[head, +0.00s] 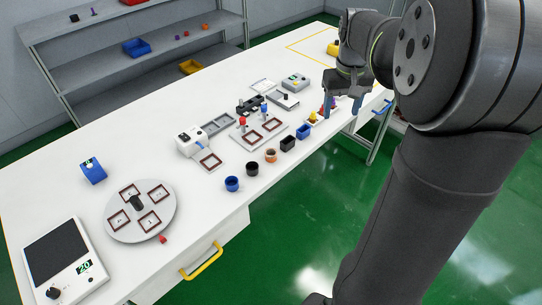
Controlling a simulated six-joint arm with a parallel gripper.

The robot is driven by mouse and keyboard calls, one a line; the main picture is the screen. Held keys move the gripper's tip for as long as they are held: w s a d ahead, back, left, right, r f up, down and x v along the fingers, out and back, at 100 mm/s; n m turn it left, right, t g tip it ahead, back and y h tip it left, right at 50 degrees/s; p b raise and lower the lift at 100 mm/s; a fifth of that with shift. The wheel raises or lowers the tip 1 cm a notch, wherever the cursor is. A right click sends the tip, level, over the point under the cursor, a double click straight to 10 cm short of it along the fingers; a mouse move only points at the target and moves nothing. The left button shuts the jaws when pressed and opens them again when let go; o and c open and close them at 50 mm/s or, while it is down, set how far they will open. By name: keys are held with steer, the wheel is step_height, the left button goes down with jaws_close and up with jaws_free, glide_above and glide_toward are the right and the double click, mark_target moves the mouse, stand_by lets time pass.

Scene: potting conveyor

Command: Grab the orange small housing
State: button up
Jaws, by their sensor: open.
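A small round orange housing (270,156) with a dark inside stands on the white table, in a row near its front edge. A round black housing (252,169) and a round blue housing (232,184) stand left of it. A square black housing (288,144) and a square blue housing (303,132) stand right of it. My gripper (342,108) is open, fingers pointing down, right of the row and apart from the orange housing. Small purple and red pieces show around and between its fingers; I cannot tell how close they are.
A round turntable (172,207), a blue box (93,171) and a scale (88,286) lie to the left. A yellow handle (203,262) projects from the front drawer.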

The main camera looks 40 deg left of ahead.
steer(key=s+a+f+n, duration=0.3)
steer(key=s+a, duration=0.8)
steer(key=a, duration=0.4)
glide_above(271, 150)
steer(key=s+d, duration=0.1)
steer(key=s, duration=0.1)
steer(key=f, duration=1.1)
steer(key=shift+w+d+f, duration=0.1)
steer(key=shift+d+f, duration=0.1)
steer(key=shift+f, duration=0.2)
steer(key=shift+w+a+f, duration=0.1)
steer(key=shift+w+f, duration=0.05)
steer(key=shift+f, duration=1.2)
steer(key=shift+w+f, duration=0.15)
steer(key=shift+f, duration=1.15)
steer(key=c, duration=1)
